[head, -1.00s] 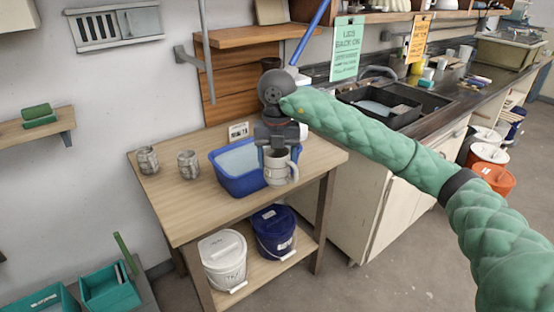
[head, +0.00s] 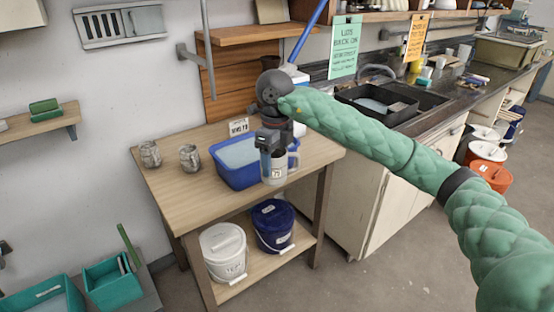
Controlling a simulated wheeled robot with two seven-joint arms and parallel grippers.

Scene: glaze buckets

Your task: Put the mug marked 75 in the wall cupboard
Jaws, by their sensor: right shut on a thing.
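A pale mug (head: 279,173) with a small dark number on its side, too small to read surely, is in my right gripper (head: 272,158). The gripper is shut on it from above, its fingers covering part of the mug. The handle points right. The mug is upright at the front right of the blue basin (head: 236,180), over the wooden table (head: 215,208); I cannot tell whether it touches the table. A pale box (head: 20,14), cut off at the top left, may be the wall cupboard's underside. My left gripper is not in view.
Two grey patterned mugs (head: 150,154) (head: 189,157) stand at the table's left. A small sign (head: 239,127) stands behind the basin. White (head: 223,252) and blue (head: 273,226) buckets fill the lower shelf. A wall shelf (head: 40,121) is at left; the sink counter (head: 440,100) is right.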

